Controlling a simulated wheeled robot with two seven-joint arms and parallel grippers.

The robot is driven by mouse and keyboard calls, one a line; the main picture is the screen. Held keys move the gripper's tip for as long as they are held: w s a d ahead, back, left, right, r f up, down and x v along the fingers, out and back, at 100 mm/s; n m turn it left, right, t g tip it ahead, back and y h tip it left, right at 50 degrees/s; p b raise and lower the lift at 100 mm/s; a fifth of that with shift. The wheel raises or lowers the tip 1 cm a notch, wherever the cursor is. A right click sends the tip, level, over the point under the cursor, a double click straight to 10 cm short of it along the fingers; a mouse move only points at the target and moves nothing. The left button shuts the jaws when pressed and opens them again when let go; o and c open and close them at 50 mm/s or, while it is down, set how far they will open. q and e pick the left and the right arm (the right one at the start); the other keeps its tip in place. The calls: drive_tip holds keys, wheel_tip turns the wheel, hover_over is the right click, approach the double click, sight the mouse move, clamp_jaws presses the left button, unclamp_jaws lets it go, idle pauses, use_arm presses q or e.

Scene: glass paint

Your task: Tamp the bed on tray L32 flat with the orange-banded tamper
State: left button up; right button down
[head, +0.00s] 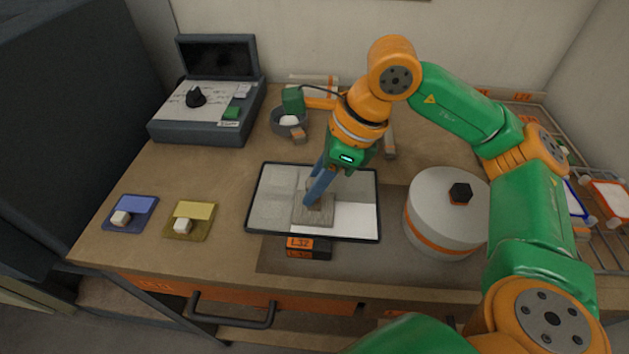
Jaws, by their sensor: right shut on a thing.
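The tray L32 (378,200) is a dark-rimmed rectangle on the bench, with an orange label (300,243) at its front edge. Its bed (275,195) looks pale grey, with a whiter patch (350,218) at front right. My right gripper (316,196), with blue fingers, points down over the middle of the tray. It is shut on the tamper (314,214), whose grey square plate is low over or on the bed; I cannot tell if it touches. The fingers hide most of the handle, and I cannot make out its band. My left gripper is out of view.
A white drum (435,215) with an orange band and black knob stands right of the tray. Blue (137,208) and yellow (198,213) pads with pale blocks lie left. A grey case (205,125) and a bowl (288,130) are behind. A wire rack (600,235) is far right.

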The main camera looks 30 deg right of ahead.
drive_tip(key=shift+r+p, duration=0.35)
drive_tip(key=shift+r, duration=0.45)
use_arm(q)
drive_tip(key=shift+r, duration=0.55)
use_arm(e)
drive_tip(key=shift+w+a, duration=0.2)
drive_tip(key=shift+a, duration=0.15)
drive_tip(key=w+a, duration=0.1)
drive_tip(key=a, duration=0.1)
drive_tip(key=w+a+p, duration=0.1)
drive_tip(key=w+a, duration=0.1)
drive_tip(key=shift+w+a, duration=0.1)
drive_tip(key=shift+a, duration=0.2)
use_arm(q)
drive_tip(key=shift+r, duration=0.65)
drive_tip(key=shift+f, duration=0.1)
use_arm(e)
drive_tip(key=shift+d+f, duration=0.1)
drive_tip(key=shift+f, duration=0.05)
use_arm(q)
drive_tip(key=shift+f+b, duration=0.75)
drive_tip(key=shift+b, duration=0.05)
use_arm(e)
drive_tip(key=shift+f, duration=0.7)
